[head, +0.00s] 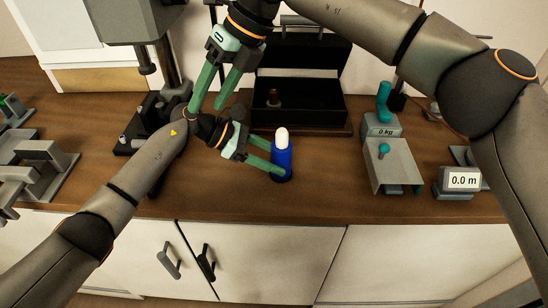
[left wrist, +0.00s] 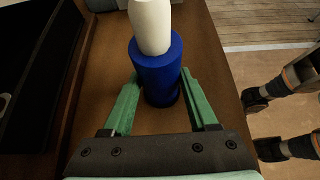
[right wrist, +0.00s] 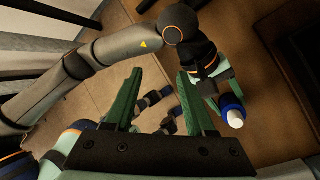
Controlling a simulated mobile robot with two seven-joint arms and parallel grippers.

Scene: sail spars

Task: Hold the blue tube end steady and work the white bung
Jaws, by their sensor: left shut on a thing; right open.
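The blue tube end (head: 282,165) stands upright on the wooden counter, with the white bung (head: 282,136) in its top. My left gripper (head: 272,160) is shut on the tube low down. In the left wrist view its green fingers lie on either side of the blue tube (left wrist: 160,72), and the white bung (left wrist: 151,25) rises above it. My right gripper (head: 205,107) is open and empty, up and to the left of the tube. In the right wrist view the white bung (right wrist: 236,121) is off to the right of the open fingers (right wrist: 161,74).
An open black case (head: 300,112) stands behind the tube. A scale (head: 381,130) reading 0 kg, a grey stand (head: 393,170) and a 0.0 m display (head: 462,181) are at right. Grey fixtures (head: 38,170) are at left. The counter front by the tube is clear.

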